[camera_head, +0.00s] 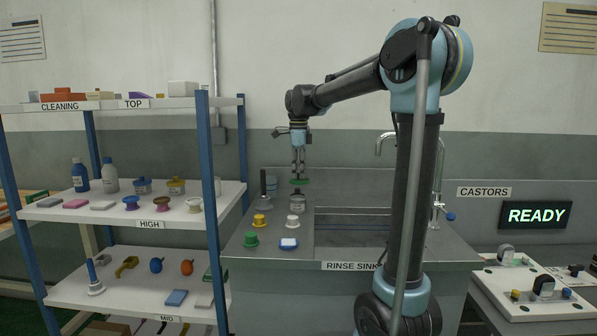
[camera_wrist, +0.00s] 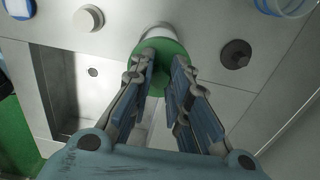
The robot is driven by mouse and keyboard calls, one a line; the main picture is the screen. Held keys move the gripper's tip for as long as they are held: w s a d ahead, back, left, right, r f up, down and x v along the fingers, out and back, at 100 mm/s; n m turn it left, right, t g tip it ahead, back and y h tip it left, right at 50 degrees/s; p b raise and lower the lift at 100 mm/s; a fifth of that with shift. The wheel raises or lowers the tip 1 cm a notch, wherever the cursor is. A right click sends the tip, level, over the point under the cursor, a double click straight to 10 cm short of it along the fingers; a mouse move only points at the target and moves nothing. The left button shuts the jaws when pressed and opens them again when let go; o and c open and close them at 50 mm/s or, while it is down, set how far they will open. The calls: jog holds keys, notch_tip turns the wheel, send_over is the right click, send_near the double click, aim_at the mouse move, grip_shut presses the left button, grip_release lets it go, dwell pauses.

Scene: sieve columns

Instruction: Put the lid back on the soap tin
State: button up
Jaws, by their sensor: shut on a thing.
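My gripper (camera_head: 299,172) is shut on a green lid (camera_head: 299,181) and holds it level above the rinse sink counter. A small round metal tin (camera_head: 297,205), likely the soap tin, stands upright on the counter almost directly below, with a clear gap under the lid. In the wrist view, my gripper (camera_wrist: 166,100) has its two fingers on the green lid (camera_wrist: 178,48). A pale cylinder (camera_wrist: 154,31) shows past the lid's edge there and is partly hidden by it. The fingertips' exact contact is hard to see.
On the counter stand a yellow knobbed piece (camera_head: 259,220), a green one (camera_head: 250,239), a blue-and-white block (camera_head: 289,243) and a grey cylinder (camera_head: 271,186). The sink basin (camera_head: 352,222) lies right. A blue-posted shelf (camera_head: 209,150) stands left. A dark knob (camera_wrist: 236,54) shows in the wrist view.

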jog(key=shift+a+f, duration=0.15)
jog(key=shift+f, duration=2.6)
jog(key=shift+s+a, duration=0.1)
jog(key=shift+f, duration=0.1)
dwell(0.5)
jog(key=o, duration=0.9)
jog(key=shift+c, duration=0.2)
jog(key=o, duration=0.5)
